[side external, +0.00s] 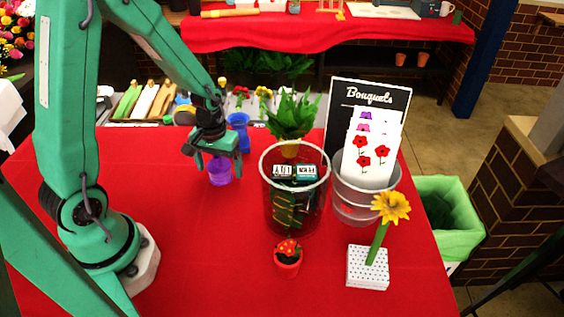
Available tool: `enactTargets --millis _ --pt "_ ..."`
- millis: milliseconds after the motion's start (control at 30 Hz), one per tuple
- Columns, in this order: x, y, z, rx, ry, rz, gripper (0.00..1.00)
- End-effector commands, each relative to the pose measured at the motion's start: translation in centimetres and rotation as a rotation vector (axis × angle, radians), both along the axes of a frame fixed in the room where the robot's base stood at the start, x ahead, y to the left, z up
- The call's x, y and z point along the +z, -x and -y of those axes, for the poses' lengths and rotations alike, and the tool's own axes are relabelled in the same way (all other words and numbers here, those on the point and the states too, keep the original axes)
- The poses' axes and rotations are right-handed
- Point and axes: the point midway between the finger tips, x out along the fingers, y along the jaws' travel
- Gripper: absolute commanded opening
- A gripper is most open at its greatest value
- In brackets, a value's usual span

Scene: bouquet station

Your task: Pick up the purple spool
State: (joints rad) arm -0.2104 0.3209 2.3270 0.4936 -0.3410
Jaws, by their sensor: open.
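The purple spool (220,173) stands on the red table (185,240), left of the large glass container. My gripper (218,158) is directly above and around its top, with the fingers pointing down. The gripper is open, and its fingers hide part of the spool's upper end. I cannot tell whether the fingers touch the spool.
A blue spool-like item (238,122) stands just behind my gripper. To the right are a glass container (268,205), a bucket with flower cards (352,208), a small red pot (288,262) and a dotted box (367,272).

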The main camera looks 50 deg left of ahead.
Motion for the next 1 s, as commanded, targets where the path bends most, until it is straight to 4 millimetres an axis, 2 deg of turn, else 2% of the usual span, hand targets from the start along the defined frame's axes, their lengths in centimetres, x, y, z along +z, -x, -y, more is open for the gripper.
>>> enactTargets --millis 200,400,467,767,1000 --pt "0.02 0.00 0.00 0.000 0.000 0.000 0.87" --pt "0.03 0.00 0.00 0.000 0.000 0.000 0.47" --pt "0.03 0.00 0.00 0.000 0.000 0.000 0.38" --pt "0.10 -0.02 0.00 0.000 -0.001 0.001 0.38" --pt "0.96 -0.06 -0.01 0.000 0.000 0.002 0.38"
